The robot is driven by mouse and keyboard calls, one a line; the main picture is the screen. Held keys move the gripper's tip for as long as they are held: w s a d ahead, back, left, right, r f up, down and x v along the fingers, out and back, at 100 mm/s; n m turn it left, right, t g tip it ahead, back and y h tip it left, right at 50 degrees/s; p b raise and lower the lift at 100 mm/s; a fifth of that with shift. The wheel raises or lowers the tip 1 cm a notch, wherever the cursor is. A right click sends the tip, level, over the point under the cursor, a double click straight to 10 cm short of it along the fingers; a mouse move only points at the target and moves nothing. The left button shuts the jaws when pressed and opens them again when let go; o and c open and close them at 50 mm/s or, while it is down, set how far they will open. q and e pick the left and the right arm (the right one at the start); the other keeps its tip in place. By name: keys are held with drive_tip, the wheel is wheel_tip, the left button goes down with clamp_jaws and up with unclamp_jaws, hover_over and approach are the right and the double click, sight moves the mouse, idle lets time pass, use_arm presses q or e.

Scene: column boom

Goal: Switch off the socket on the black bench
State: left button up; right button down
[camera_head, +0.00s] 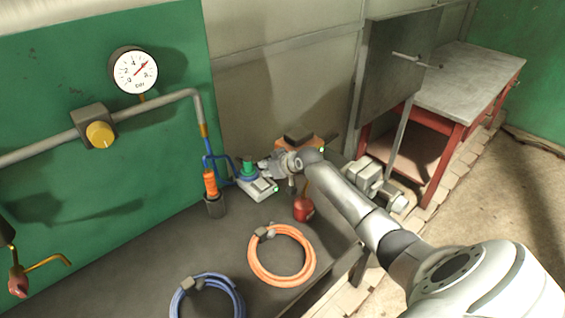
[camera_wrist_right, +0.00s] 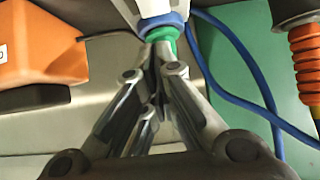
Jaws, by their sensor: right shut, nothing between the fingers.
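My right gripper (camera_head: 266,164) reaches in from the right and is just beside or above that piece. In the right wrist view its shut, empty fingers (camera_wrist_right: 158,62) point at the green and blue piece (camera_wrist_right: 163,28); whether they touch it I cannot tell. Any switch on the box is hidden or too small to see. My left gripper is not in view.
An orange box (camera_head: 311,143) stands behind my right wrist. A grey holder with an orange-sleeved part (camera_head: 211,184) stands left of the socket. A red container (camera_head: 303,209), an orange coil (camera_head: 282,278) and a blue coil (camera_head: 236,296) lie nearer. Blue cable runs beside the socket (camera_wrist_right: 240,100).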

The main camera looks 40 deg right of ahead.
drive_tip(key=b+v, duration=0.1)
drive_tip(key=v, duration=0.7)
drive_tip(key=shift+s+a+b, duration=0.15)
drive_tip(key=shift+b, duration=0.2)
drive_tip(key=b, duration=0.5)
drive_tip(key=w+b, duration=0.1)
drive_tip(key=b, duration=0.4)
drive_tip(key=shift+w+a+r, duration=0.15)
drive_tip(key=shift+r, duration=0.1)
